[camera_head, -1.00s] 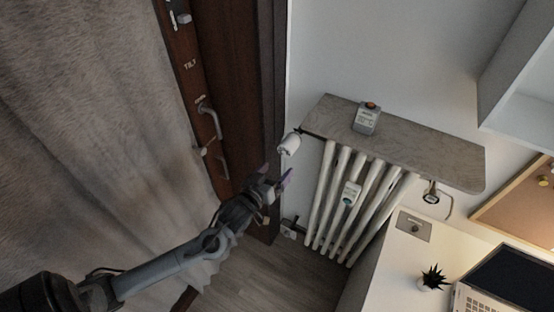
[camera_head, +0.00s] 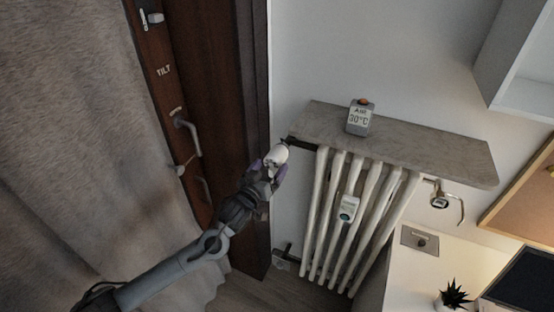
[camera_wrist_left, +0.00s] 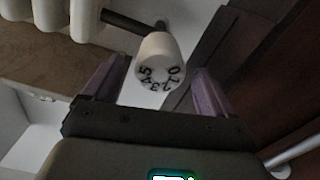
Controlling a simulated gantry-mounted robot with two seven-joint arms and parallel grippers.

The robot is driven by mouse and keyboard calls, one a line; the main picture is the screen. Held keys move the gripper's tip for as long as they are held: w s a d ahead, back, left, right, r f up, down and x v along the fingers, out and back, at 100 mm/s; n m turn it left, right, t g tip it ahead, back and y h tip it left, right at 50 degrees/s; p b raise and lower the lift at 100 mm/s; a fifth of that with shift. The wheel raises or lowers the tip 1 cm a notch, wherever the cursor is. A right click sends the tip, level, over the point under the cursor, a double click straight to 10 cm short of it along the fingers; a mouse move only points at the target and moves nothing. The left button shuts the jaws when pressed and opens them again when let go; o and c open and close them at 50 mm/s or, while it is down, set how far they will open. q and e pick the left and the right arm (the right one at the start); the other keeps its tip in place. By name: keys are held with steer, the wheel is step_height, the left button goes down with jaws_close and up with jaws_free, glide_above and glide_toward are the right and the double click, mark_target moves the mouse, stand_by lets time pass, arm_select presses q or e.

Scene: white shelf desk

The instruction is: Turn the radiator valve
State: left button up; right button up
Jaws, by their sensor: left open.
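The white radiator valve (camera_head: 277,155) sits at the upper left end of the radiator (camera_head: 346,205). In the left wrist view the valve knob (camera_wrist_left: 158,62) shows its numbered face, with digits running around the rim. My left gripper (camera_head: 268,172) is at the valve in the head view. In the left wrist view my left gripper's (camera_wrist_left: 155,95) two purple fingers are open, one on each side of the knob, with visible gaps between them and it. Whether the fingertips reach past the knob's face is hard to tell. My right gripper is not in view.
A dark wooden door frame (camera_head: 200,110) and a curtain (camera_head: 70,130) stand to the left. A white desk (camera_head: 400,275) is at the lower right.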

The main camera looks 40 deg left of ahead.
mark_target(276, 157)
arm_select(q)
steer(key=shift+b+x, duration=0.35)
steer(key=shift+x, duration=2.5)
steer(key=c, duration=1)
steer(key=shift+r+m+p, duration=0.1)
steer(key=shift+m+p, duration=1.6)
steer(key=m+p, duration=0.3)
steer(key=m, duration=0.1)
steer(key=shift+m, duration=0.3)
steer(key=m+p, duration=0.3)
steer(key=m, duration=0.2)
steer(key=shift+a+p, duration=0.1)
steer(key=shift+p, duration=0.2)
steer(key=m+p, duration=0.1)
steer(key=m, duration=0.2)
steer(key=shift+m+p, duration=0.3)
steer(key=shift+m, duration=0.5)
